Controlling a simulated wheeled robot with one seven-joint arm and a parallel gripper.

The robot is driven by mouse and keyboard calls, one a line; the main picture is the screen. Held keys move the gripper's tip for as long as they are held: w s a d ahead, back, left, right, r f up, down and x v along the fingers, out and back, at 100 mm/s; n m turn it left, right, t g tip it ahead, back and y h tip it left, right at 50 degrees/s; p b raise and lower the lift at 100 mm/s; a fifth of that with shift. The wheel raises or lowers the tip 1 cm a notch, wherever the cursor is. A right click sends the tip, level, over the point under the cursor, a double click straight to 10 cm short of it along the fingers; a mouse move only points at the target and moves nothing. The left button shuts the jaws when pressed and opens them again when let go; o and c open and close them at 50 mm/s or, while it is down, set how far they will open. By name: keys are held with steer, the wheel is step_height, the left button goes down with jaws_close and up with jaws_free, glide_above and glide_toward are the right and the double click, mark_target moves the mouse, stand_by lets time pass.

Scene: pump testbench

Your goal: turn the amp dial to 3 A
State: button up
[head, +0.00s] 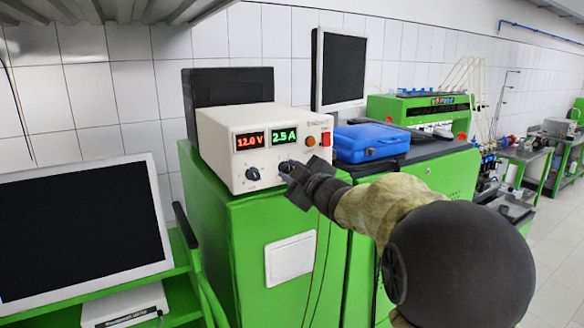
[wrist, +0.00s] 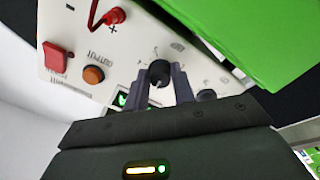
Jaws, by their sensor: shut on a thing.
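The white power supply (head: 222,143) stands on a green cabinet. Its red display (head: 250,140) reads 12.0 V and its green display (head: 284,135) reads 2.5 A. The amp dial, a black round knob (wrist: 159,72), shows in the wrist view between the two grey fingers of my gripper (wrist: 164,80). The fingers are shut on it from both sides. The other knob (head: 253,174), under the red display, is apart from my gripper.
An orange button (head: 310,141) and red switch (head: 325,139) sit right of the displays. A red plug (wrist: 114,16) is in the panel near the dial. A blue case (head: 368,141) and a monitor (head: 340,69) stand to the right.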

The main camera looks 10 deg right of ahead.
steer(key=m+p, duration=0.2)
steer(key=m, duration=0.3)
steer(key=shift+r, duration=0.15)
steer(key=shift+m, duration=0.3)
steer(key=o, duration=0.8)
steer(key=shift+o, duration=0.5)
steer(key=shift+w+a, duration=0.1)
steer(key=b+v, duration=0.5)
steer(key=v, duration=1.2)
steer(key=shift+s, duration=0.2)
